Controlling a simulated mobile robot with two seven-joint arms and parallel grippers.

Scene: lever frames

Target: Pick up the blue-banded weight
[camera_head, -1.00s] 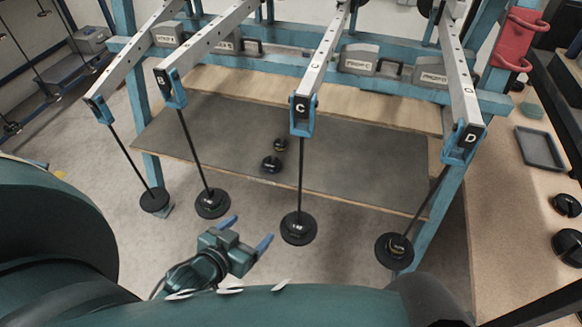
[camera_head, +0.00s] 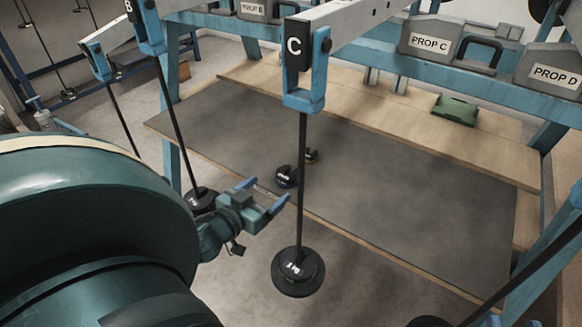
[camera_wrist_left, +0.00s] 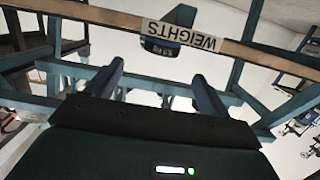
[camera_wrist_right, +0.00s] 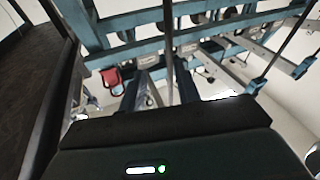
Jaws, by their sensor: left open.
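Two small black weights stand on the dark mat of the low bench: a nearer weight (camera_head: 287,177) with a pale marking, and a farther weight (camera_head: 311,156), partly behind the rod of lever C. I cannot make out a blue band on either. My left gripper (camera_head: 262,194) is open and empty at the bench's front edge, just short of the nearer weight. In the left wrist view its fingers (camera_wrist_left: 157,85) are apart; beyond them, a dark bluish object (camera_wrist_left: 160,46) with pale lettering shows by the upside-down WEIGHTS strip. My right gripper shows only in its wrist view.
Lever C's hanging weight (camera_head: 298,271) is right of my left gripper; lever B's hanging weight (camera_head: 198,199) is left, partly hidden. The mat (camera_head: 400,200) is clear on the right. A green object (camera_head: 455,109) lies on the bench's back strip.

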